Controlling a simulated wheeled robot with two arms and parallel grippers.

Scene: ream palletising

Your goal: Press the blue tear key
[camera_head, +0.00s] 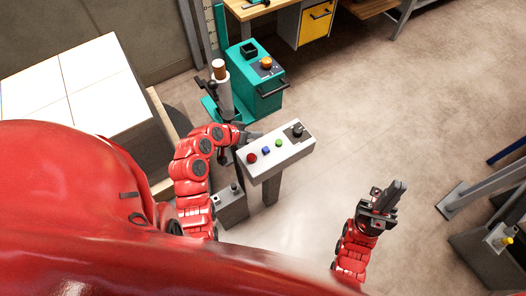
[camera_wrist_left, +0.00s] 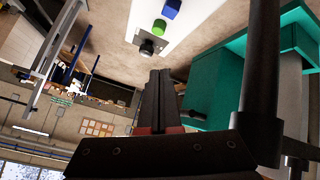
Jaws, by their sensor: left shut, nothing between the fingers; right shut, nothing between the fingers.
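The blue key (camera_head: 266,150) is on a pale control box (camera_head: 284,163), between a red button (camera_head: 252,158) and a green button (camera_head: 279,142). In the left wrist view the blue key (camera_wrist_left: 171,9) is at the top edge, beyond the green button (camera_wrist_left: 159,26). My left gripper (camera_head: 251,136) is at the box's far left edge, partly hidden by its own wrist. Its dark fingers (camera_wrist_left: 160,78) are shut and empty, apart from the blue key. My right gripper (camera_head: 396,192) is shut and empty over open floor, right of the box.
A black knob (camera_head: 297,130) sits at the box's right end. A teal machine (camera_head: 257,92) stands behind the box. A pallet stack of white reams (camera_head: 75,90) is at left. Floor at right is mostly clear, with a grey metal frame (camera_head: 485,190) farther right.

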